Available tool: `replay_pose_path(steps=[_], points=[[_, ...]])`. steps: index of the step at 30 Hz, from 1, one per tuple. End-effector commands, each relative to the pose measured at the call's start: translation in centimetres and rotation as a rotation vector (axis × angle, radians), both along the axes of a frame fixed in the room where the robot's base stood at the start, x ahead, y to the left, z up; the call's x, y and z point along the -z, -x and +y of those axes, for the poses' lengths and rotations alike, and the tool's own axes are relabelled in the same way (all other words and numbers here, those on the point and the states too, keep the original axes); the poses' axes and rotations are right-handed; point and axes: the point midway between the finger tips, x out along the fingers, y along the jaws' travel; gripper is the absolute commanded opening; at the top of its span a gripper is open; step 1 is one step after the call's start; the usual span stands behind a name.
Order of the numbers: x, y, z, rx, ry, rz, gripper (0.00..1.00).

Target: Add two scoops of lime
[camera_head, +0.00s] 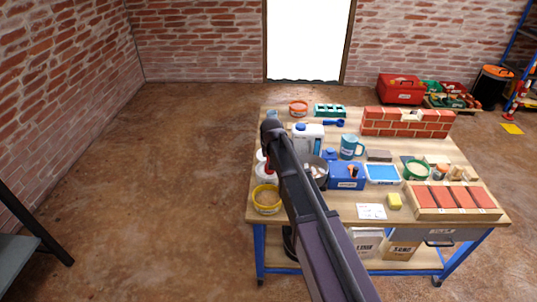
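My arm reaches from the bottom edge up over the left part of the workbench. Below its far end, a small dark and red part, perhaps my gripper (268,164), shows over a white tub (264,175); its fingers cannot be made out. I cannot tell whether that tub holds lime. A yellow-rimmed tub (267,209) with tan contents stands at the front left. A grey metal bowl (320,171) is partly hidden by my arm. A blue scoop-like tool (334,122) lies at the back. A green bowl (417,176) holds pale material.
A brick wall piece (405,129) stands at the back right, a brick tray (455,213) at the front right. A blue mug (351,147), a blue caddy (346,183) and a white jug (313,133) crowd the middle. Open floor (180,180) lies left.

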Motion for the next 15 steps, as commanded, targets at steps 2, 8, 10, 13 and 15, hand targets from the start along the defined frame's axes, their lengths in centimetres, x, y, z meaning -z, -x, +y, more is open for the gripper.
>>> replay_pose_path(steps=[2,8,10,13,15], points=[[0.9,0.0,0.0,0.000,0.000,0.001,0.00],[2.0,0.0,0.0,0.000,0.000,0.001,0.00],[2.2,0.0,0.0,0.000,0.000,0.001,0.00],[2.4,0.0,0.0,0.000,0.000,0.001,0.00],[2.5,0.0,0.0,0.000,0.000,0.001,0.00]])
